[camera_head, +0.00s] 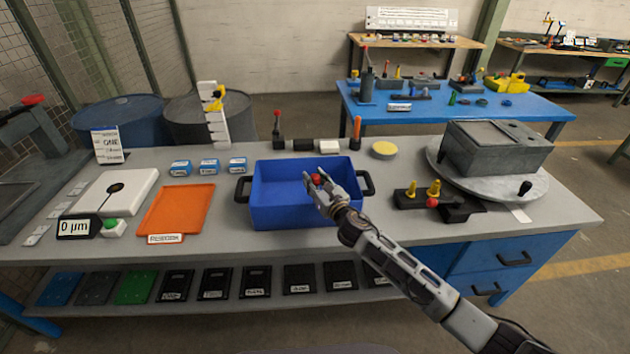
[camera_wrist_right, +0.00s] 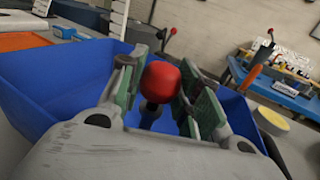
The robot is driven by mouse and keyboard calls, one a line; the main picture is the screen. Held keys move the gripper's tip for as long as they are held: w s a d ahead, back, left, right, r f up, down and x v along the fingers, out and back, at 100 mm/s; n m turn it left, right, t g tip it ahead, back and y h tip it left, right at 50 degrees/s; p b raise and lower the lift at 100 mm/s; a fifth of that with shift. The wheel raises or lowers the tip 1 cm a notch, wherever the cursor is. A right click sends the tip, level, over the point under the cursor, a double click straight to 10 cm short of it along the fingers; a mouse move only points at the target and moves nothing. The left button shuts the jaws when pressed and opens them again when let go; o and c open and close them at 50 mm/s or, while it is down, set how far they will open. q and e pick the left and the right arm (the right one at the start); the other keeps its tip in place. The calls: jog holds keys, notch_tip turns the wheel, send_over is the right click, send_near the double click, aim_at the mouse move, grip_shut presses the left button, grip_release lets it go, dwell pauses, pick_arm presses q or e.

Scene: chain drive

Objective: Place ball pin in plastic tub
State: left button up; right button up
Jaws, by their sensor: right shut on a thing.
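The ball pin (camera_wrist_right: 160,82) has a red ball head and a dark shank below it. My right gripper (camera_wrist_right: 159,92) is shut on it, with a green-padded finger on each side. In the head view the red ball (camera_head: 316,180) shows between the fingers of my right gripper (camera_head: 321,185). The blue plastic tub (camera_head: 290,216) stands on the grey bench, and the gripper with the pin is over its opening. I cannot tell how far the pin is above the tub floor. The tub wall (camera_wrist_right: 40,90) also shows in the wrist view. My left gripper is not in view.
An orange tray (camera_head: 178,210) lies left of the tub. Small blue boxes (camera_head: 209,166) stand behind it. An orange-handled tool (camera_head: 356,132) stands behind the tub. A dark block with yellow pegs (camera_head: 436,200) and a turntable with a grey box (camera_head: 497,150) are to the right.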

jog(key=shift+f, duration=0.2)
jog(key=o, duration=1.2)
jog(key=shift+c, duration=0.2)
jog(key=shift+r, duration=0.1)
